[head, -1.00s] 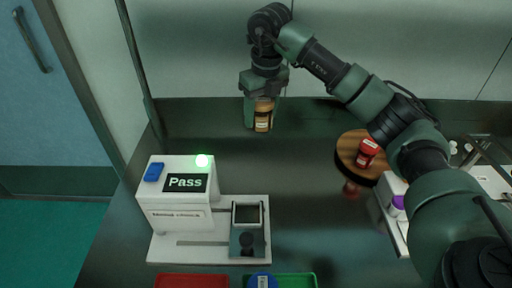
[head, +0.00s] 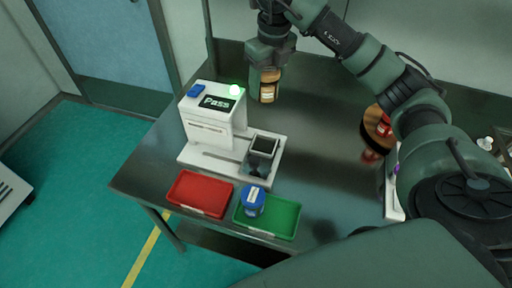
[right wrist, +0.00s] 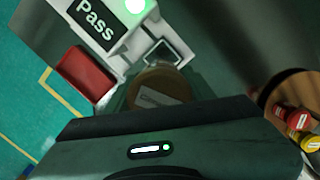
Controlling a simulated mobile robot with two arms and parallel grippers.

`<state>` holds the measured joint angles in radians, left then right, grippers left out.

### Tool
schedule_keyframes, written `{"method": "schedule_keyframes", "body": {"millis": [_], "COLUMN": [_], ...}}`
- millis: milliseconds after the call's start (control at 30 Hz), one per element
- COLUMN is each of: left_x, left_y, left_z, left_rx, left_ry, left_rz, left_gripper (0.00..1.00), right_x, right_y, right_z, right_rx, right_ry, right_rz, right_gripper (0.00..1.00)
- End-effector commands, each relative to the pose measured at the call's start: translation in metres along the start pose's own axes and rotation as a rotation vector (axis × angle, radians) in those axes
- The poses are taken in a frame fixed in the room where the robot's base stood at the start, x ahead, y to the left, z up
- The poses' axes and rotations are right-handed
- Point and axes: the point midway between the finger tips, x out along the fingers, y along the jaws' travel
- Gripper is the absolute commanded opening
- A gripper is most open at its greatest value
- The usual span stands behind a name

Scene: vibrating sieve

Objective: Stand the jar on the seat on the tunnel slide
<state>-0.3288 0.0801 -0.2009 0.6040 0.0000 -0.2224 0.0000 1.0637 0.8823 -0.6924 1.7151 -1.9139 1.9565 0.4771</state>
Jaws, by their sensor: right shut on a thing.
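The jar (head: 268,88) is amber-brown with a pale label. My right gripper (head: 268,75) is shut on it and holds it upright, above and behind the slide. In the right wrist view the jar (right wrist: 158,92) shows between the fingers, with the seat frame just beyond it. The tunnel (head: 212,112) is a white box with a lit green lamp and a "Pass" display. Its slide has a square dark-topped seat (head: 263,146) outside the tunnel, on the right, with nothing standing on it. A dark knob is in front of the seat. My left gripper is out of view.
A red tray (head: 200,192) and a green tray (head: 283,217) lie at the table's front edge. A blue-lidded jar (head: 253,201) stands in the green tray. A round wooden stand (head: 372,120) with a red jar is at the right, partly behind my right arm.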

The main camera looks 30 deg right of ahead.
Motion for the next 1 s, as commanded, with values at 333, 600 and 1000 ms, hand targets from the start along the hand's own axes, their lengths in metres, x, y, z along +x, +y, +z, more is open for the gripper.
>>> {"method": "schedule_keyframes", "body": {"millis": [333, 600, 1000], "left_x": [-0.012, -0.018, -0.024], "left_y": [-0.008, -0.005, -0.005], "left_z": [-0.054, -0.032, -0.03], "left_rx": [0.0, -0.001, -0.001], "left_ry": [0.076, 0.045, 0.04], "left_rz": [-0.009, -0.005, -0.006], "left_gripper": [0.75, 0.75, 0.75], "right_x": [0.085, 0.141, 0.183], "right_y": [0.001, 0.0, 0.001], "right_z": [-0.013, -0.019, -0.024], "right_rx": [-0.001, 0.0, 0.0], "right_ry": [0.008, 0.004, 0.005], "right_rz": [0.001, 0.001, 0.001], "right_gripper": [0.09, 0.09, 0.09]}}
